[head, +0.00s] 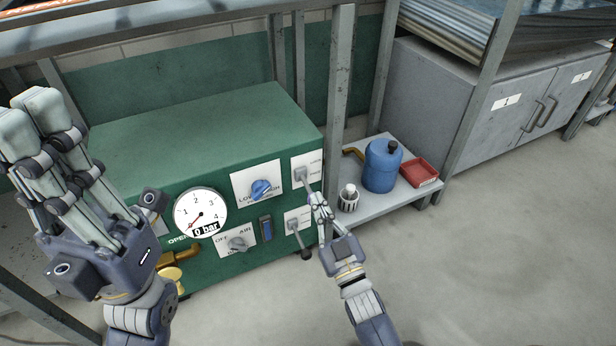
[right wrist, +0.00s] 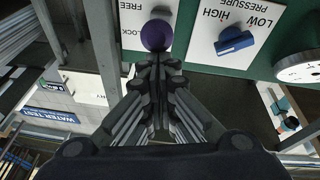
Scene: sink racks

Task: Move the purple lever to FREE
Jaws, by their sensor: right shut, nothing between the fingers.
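The purple lever's round knob (right wrist: 157,36) shows in the right wrist view, just beyond my right fingertips. Beside it are upside-down LOCK and FREE labels on a white plate (right wrist: 133,18). I cannot tell whether the fingers touch the knob. In the head view, the lever's grey mount (head: 300,174) is at the upper right of the green box's front, and the purple knob is hidden at my right gripper (head: 313,197). That gripper is shut and empty; it also shows in the right wrist view (right wrist: 156,62). My left gripper (head: 30,112) is raised at the left, away from the lever.
The green box (head: 200,135) also carries a blue pressure knob (head: 261,190), a gauge (head: 200,211), a grey selector knob (head: 237,244) and another lever (head: 296,228). A rack post (head: 339,80) stands close by. A blue canister (head: 382,166) and red tray (head: 419,172) are right of it.

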